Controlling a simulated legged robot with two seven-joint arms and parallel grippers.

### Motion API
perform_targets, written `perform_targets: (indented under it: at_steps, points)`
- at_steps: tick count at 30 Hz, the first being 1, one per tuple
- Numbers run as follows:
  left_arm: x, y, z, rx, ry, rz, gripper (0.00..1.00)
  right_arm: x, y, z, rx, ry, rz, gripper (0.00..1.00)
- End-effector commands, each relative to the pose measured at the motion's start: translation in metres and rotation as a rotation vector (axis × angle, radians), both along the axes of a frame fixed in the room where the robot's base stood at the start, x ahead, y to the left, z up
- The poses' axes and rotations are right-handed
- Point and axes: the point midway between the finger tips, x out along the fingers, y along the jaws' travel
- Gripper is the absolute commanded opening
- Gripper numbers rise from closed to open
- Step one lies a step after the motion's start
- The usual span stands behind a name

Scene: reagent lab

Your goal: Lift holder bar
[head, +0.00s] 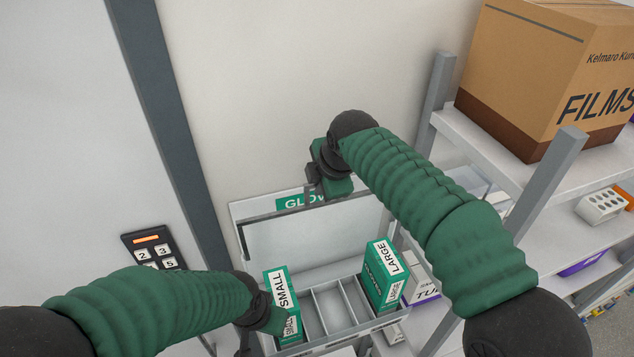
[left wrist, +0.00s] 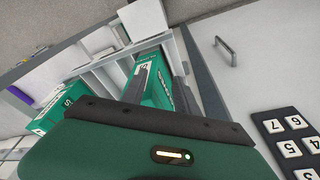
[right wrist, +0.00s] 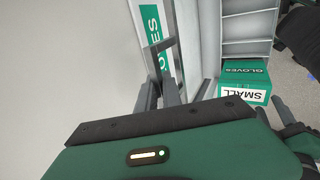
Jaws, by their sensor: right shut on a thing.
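The holder bar (head: 275,214) is a thin grey bar across the upper front of the white glove dispenser (head: 235,212). My right gripper (head: 313,188) is at the bar's upper middle and is shut on it; the right wrist view shows the grey fingers (right wrist: 160,95) close together at the bar. The hand hides part of the bar and of the green label behind. My left gripper is low at the dispenser's left, beside the small glove box (head: 282,300). In the left wrist view its fingers (left wrist: 158,78) look apart, with a green box beyond them.
The large glove box (head: 382,275) stands in the right compartment; the middle compartments look empty. A shelf (head: 480,140) with a brown carton (head: 545,75) stands close on the right. A keypad (head: 152,248) is on the left. The wall above the dispenser is clear.

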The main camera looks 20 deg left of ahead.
Motion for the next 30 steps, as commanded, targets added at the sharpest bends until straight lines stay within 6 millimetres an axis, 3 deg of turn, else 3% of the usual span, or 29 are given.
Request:
perform_targets:
  at_steps: [4,5,9,20,23,30]
  points:
    - [0.0,0.0,0.001,0.0,0.0,0.0,0.36,0.006,-0.005,0.007,-0.006,-0.021,-0.012,0.0]
    - [0.0,0.0,0.001,0.0,0.0,0.0,0.36,0.006,-0.005,0.007,-0.005,-0.02,-0.012,0.14]
    - [0.0,0.0,0.001,0.0,0.0,0.0,0.36,0.006,-0.004,0.006,-0.007,-0.017,-0.012,0.32]
    - [0.0,0.0,-0.003,0.0,0.0,0.0,0.36,0.004,-0.004,0.007,-0.008,-0.015,-0.012,0.32]
    - [0.0,0.0,-0.012,0.0,0.0,0.0,0.36,-0.003,-0.008,0.018,-0.006,-0.018,-0.013,0.32]
    - [0.0,0.0,-0.034,0.0,0.0,0.0,0.36,-0.033,-0.028,0.075,-0.006,-0.02,-0.012,0.32]
